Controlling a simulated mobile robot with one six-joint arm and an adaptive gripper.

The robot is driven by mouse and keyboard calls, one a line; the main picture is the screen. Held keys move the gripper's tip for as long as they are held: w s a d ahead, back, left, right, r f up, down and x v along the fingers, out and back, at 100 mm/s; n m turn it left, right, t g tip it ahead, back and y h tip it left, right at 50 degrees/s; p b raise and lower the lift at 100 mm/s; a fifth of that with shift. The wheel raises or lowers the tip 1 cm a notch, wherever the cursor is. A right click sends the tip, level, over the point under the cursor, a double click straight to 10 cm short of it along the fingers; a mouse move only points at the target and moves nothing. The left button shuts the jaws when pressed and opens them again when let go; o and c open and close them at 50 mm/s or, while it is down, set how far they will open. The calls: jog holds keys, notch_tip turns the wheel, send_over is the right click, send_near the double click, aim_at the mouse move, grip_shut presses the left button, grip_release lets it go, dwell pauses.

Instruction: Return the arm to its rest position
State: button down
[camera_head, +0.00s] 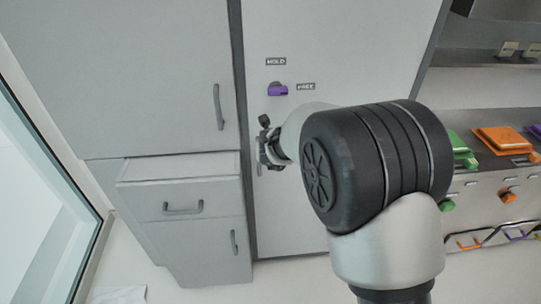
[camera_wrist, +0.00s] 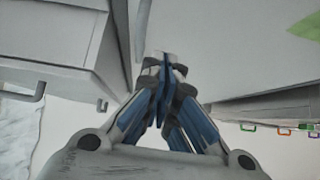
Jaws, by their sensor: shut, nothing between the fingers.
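My gripper (camera_wrist: 163,62) is shut and empty in the wrist view, its fingertips together in the upper middle. In the head view my gripper (camera_head: 262,165) shows small, left of my dark arm joint, in front of the tall grey door panel (camera_head: 340,45). The arm hides part of that panel. A purple knob (camera_head: 278,90) sits on the panel above the gripper, between the labels HOLD and FREE. The gripper is apart from the knob in the picture. I cannot tell whether it touches the panel.
A grey cabinet (camera_head: 120,75) stands on the left, with a drawer (camera_head: 150,200) pulled partly out. Pale floor (camera_head: 125,265) is open at the lower left, beside a glass pane.

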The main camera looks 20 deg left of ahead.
jog(key=s+d+r+n+y, duration=0.1)
jog(key=s+d+r+n, duration=0.45)
jog(key=r+n, duration=0.3)
jog(key=s+d+r+n+y, duration=0.2)
jog(key=s+d+r+n, duration=0.2)
jog(key=d+r+n, duration=0.4)
jog(key=s+d+f+n+g+h+b, duration=0.1)
jog(key=s+d+f+n+h, duration=0.1)
jog(key=s+d+n, duration=0.5)
jog(key=s+d+f+n+g+h, duration=0.2)
jog(key=s+d+n+h, duration=0.2)
jog(key=s+d+n, duration=0.4)
jog(key=s+d, duration=0.7)
jog(key=s, duration=0.4)
jog(key=shift+s+d+f+g+h+b, duration=0.25)
jog(key=shift+s+d+g+h+b, duration=0.05)
jog(key=shift+s+b, duration=0.05)
jog(key=c, duration=2.3)
grip_release()
jog(key=shift+w, duration=0.1)
